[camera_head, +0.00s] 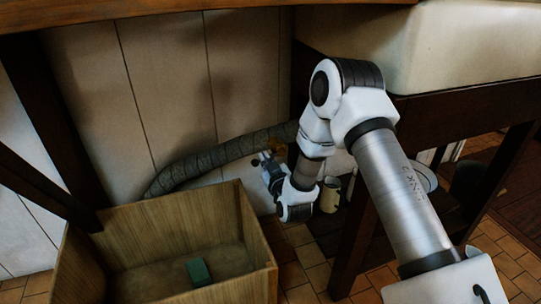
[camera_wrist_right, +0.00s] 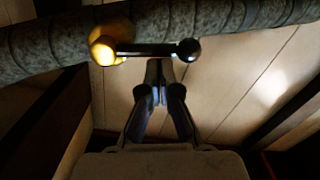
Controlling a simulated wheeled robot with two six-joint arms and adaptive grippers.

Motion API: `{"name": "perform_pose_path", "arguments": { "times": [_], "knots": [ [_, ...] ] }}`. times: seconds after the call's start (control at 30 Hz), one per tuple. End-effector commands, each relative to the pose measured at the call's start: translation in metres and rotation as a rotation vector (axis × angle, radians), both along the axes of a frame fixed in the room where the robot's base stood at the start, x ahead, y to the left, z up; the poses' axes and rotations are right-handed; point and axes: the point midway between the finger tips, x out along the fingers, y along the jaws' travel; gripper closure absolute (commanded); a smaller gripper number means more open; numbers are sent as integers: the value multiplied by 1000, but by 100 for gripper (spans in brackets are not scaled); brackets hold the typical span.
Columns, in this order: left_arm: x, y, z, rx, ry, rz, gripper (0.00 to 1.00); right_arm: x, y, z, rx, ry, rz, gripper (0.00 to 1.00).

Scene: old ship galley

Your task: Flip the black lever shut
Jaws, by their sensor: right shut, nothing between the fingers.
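The black lever (camera_wrist_right: 150,49) shows in the right wrist view, with a round black knob at its right end. Its left end joins a yellow brass valve body (camera_wrist_right: 108,42) on the wrapped pipe (camera_wrist_right: 220,22). The lever runs roughly along the pipe in this view. My right gripper (camera_wrist_right: 159,72) is shut and empty, its fingertips just below the lever's middle; I cannot tell whether they touch. In the head view my right gripper (camera_head: 264,159) is by the pipe (camera_head: 215,157), and a bit of the brass valve (camera_head: 278,146) shows. The lever is not clear there. My left gripper is out of view.
An open wooden crate (camera_head: 247,228) stands on the tiled floor with a green block (camera_head: 199,272) inside. A dark wooden table leg (camera_head: 354,240) stands right of my gripper. A small can (camera_head: 330,194) is behind my forearm. The panelled wall (camera_head: 165,80) backs the pipe.

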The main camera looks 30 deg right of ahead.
Motion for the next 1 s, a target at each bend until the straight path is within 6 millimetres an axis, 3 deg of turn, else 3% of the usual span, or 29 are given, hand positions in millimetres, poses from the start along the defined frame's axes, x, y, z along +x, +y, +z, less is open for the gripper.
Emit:
{"name": "perform_pose_path", "arguments": {
  "times": [0.2, 1.0],
  "knots": [
    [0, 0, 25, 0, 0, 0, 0, 7, 0, -8, -195, 49, 0, 100],
    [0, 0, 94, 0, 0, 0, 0, 2, -20, -47, -932, 225, -1, 100]
  ]
}}
